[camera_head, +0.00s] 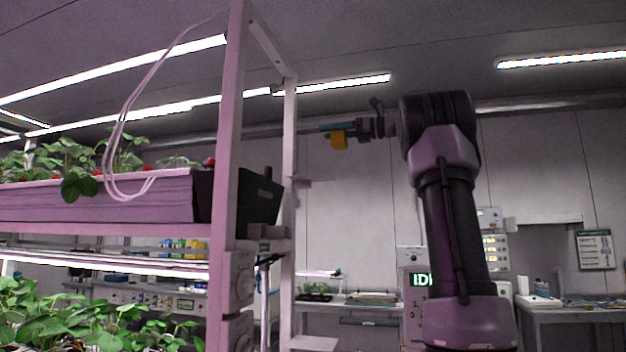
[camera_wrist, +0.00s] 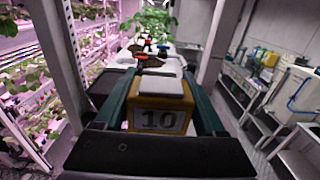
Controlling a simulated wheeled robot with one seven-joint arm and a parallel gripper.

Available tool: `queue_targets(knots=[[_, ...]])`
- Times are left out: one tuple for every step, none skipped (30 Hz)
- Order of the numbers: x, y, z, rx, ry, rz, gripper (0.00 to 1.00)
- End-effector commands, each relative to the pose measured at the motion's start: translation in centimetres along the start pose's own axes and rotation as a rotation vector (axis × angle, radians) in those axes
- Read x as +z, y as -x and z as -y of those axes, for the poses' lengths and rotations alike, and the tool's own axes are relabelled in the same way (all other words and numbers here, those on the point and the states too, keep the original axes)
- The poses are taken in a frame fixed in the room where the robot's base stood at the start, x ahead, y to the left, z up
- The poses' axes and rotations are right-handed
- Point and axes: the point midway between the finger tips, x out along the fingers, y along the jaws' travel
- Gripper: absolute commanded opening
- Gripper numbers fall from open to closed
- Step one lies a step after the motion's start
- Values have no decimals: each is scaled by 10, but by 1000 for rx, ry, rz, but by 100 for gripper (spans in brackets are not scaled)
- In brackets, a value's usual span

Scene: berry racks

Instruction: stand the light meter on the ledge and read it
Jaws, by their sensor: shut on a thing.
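The light meter is a small yellow block (camera_wrist: 157,100) with a pale pad on top and a display face reading 10 in the wrist view. In the head view it is the yellow block (camera_head: 339,141) below the teal fingers. My gripper (camera_head: 334,128) is shut on it, with one teal finger on each side in the wrist view (camera_wrist: 161,88). The meter is held in the air, right of the rack's end posts, touching no surface that I can see. I cannot tell for certain which surface is the ledge.
A planted trough (camera_head: 110,200) with a dark end box (camera_head: 262,198) sits on the rack at left. White rack posts (camera_head: 228,150) stand between it and my gripper. A workbench (camera_head: 580,312) runs along the back wall. Posts also flank the view ahead in the wrist view.

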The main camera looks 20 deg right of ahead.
Motion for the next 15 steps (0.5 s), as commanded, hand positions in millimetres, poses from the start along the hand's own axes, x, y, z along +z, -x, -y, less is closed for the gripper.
queue_targets(knots=[[-7,-1,-1,0,-4,0,9],[-11,-1,-1,0,-3,0,9],[-16,-2,-2,0,-4,0,9],[-20,-2,-2,0,-3,0,9],[-28,-3,-2,0,-6,0,9],[-38,-4,-2,0,-6,0,9],[-45,-4,-3,-1,-6,0,9],[-53,-5,-4,-1,-6,0,9],[-66,-6,-4,-2,-8,0,9],[-76,-7,-4,-2,-7,-1,9],[-86,-8,-5,-2,-8,-1,9],[-101,-10,-5,-3,-8,-1,9],[-111,-11,-6,-2,-9,-1,9],[-122,-12,-7,-3,-10,0,9],[-138,-13,-7,-3,-9,0,9]])
